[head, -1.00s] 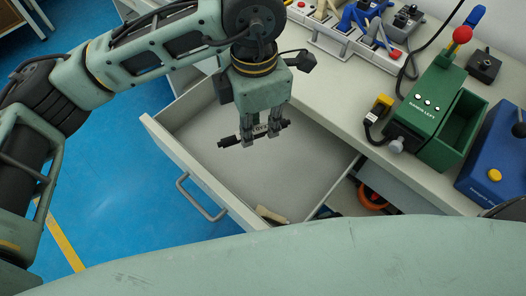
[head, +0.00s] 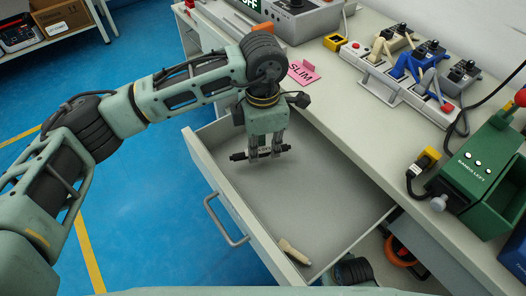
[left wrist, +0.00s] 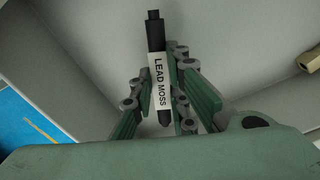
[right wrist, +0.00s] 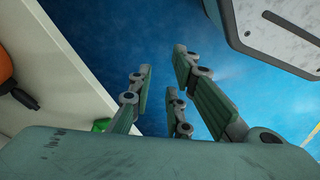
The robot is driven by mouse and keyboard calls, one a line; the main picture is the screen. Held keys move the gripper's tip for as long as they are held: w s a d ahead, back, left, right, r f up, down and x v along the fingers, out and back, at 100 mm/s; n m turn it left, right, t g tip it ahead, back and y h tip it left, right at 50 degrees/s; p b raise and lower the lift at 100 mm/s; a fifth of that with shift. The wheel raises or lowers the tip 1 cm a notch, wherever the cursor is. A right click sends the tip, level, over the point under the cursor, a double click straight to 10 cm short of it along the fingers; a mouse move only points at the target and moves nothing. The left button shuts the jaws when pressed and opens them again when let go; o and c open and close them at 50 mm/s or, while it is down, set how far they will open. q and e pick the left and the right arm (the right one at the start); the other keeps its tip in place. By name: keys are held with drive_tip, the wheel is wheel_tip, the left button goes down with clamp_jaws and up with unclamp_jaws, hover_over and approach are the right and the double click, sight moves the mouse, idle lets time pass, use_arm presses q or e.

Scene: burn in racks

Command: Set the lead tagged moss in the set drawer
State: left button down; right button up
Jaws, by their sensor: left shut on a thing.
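The lead tagged moss (left wrist: 159,84) is a dark rod with a white label reading LEAD MOSS. My left gripper (head: 266,152) is shut on it around the label, and the rod (head: 238,156) lies crosswise in the fingers. The gripper holds it over the open drawer (head: 322,188), a pale tray with a grey handle. In the left wrist view the drawer floor (left wrist: 235,60) shows behind the rod; I cannot tell how high above it the rod is. My right gripper (right wrist: 160,90) is open and empty over blue floor, beside a pale furniture edge.
A beige handle-like piece (head: 294,252) lies in the drawer's near corner. The bench holds a pink SLIM card (head: 303,72), a rack of levers (head: 400,75) and a green box (head: 478,165). An orange ring (head: 400,250) sits below the bench. The drawer's middle is clear.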

use_arm(q)
wheel_tip(320, 180, down, 3)
drive_tip(key=shift+r, duration=0.2)
drive_tip(key=shift+f, duration=0.15)
use_arm(e)
drive_tip(key=shift+w+a+r, duration=0.1)
drive_tip(key=shift+w+r, duration=0.05)
drive_tip(key=shift+r, duration=0.4)
use_arm(q)
drive_tip(key=c, duration=1.7)
unclamp_jaws()
use_arm(e)
drive_tip(key=shift+r, duration=0.25)
drive_tip(key=shift+w, duration=0.1)
